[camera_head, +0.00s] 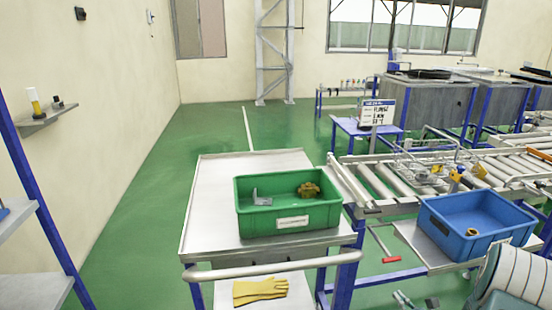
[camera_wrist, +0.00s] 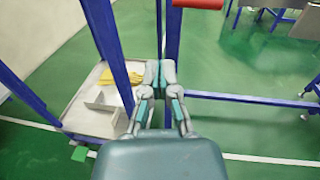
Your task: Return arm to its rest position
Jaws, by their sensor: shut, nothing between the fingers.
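My gripper (camera_wrist: 159,66) shows in the wrist view. Its two grey and teal fingers are shut, with the tips together and nothing held between them. It is above the green floor, close to a blue upright post (camera_wrist: 172,40) and to the right of the cart's lower shelf (camera_wrist: 83,118). In the head view I cannot make out the fingers clearly.
The metal cart (camera_head: 215,195) bears a green bin (camera_head: 255,227) with a grey bracket and a brown part. Yellow gloves (camera_head: 260,291) lie on its lower shelf. A blue bin (camera_head: 450,240) stands at right by the roller conveyor (camera_head: 385,182). Floor left of the cart is clear.

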